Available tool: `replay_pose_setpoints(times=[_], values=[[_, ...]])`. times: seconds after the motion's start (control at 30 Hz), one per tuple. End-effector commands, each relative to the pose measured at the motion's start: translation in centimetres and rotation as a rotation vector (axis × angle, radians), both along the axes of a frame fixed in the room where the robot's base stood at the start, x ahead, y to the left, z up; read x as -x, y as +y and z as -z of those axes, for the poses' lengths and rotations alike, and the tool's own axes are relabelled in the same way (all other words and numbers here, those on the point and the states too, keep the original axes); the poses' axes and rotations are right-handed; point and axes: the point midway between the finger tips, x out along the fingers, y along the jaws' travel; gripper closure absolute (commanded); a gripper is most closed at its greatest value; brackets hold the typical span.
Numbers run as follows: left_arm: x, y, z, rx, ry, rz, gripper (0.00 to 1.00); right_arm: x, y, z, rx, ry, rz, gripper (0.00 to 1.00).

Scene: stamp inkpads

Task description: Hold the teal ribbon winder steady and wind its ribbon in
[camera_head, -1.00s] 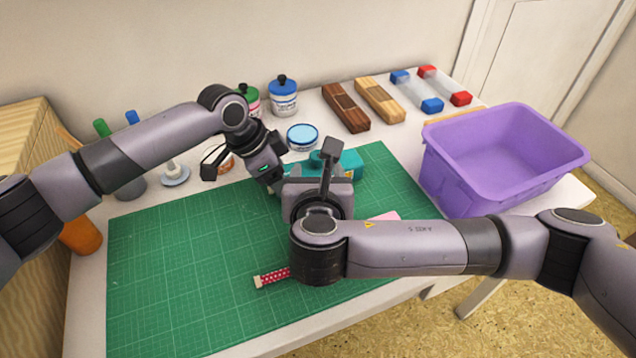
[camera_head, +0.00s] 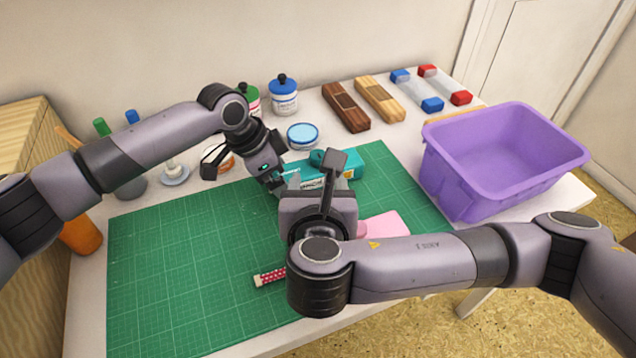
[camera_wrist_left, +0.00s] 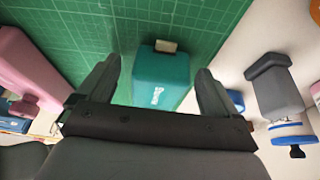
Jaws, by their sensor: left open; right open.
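The teal ribbon winder (camera_head: 345,163) lies on the far part of the green mat, partly hidden behind my right gripper. In the left wrist view the teal winder (camera_wrist_left: 160,78) lies between my spread left fingers, with a beige tab (camera_wrist_left: 166,46) at its far end; I cannot tell whether they touch it. My left gripper (camera_head: 275,182) is open at the winder's left end. My right gripper (camera_head: 318,186) is open on the near side of the winder, its fingertips mostly hidden. A red dotted ribbon (camera_head: 268,278) with a pale end lies on the mat, running under my right arm.
A pink object (camera_head: 385,225) lies on the mat right of my right gripper. A purple bin (camera_head: 470,185) stands at the right. Jars, a round blue inkpad (camera_head: 302,134) and wooden blocks (camera_head: 346,107) line the back. The mat's left part (camera_head: 170,270) is clear.

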Motion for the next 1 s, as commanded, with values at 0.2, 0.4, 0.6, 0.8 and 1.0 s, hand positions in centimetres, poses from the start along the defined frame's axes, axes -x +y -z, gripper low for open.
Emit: replay_pose_setpoints(times=[0.2,0.4,0.6,0.8,1.0], values=[[0.1,0.6,-1.4,0.000,-0.002,-0.001,0.06,0.0,0.0,0.0,0.000,0.000,0.000,0.42],[0.6,2.1,-5.2,0.001,-0.005,-0.001,0.06,0.0,0.0,0.0,0.000,0.000,0.000,0.42],[1.2,3.5,-8.8,0.000,-0.002,0.000,0.06,0.0,0.0,0.0,0.000,0.000,0.000,0.42],[1.5,4.2,-10.8,0.000,0.000,0.000,0.06,0.0,0.0,0.0,0.000,0.000,0.000,0.42],[1.6,4.4,-11.1,0.000,0.000,-0.001,0.06,0.0,0.0,0.0,0.000,0.000,0.000,0.42]])
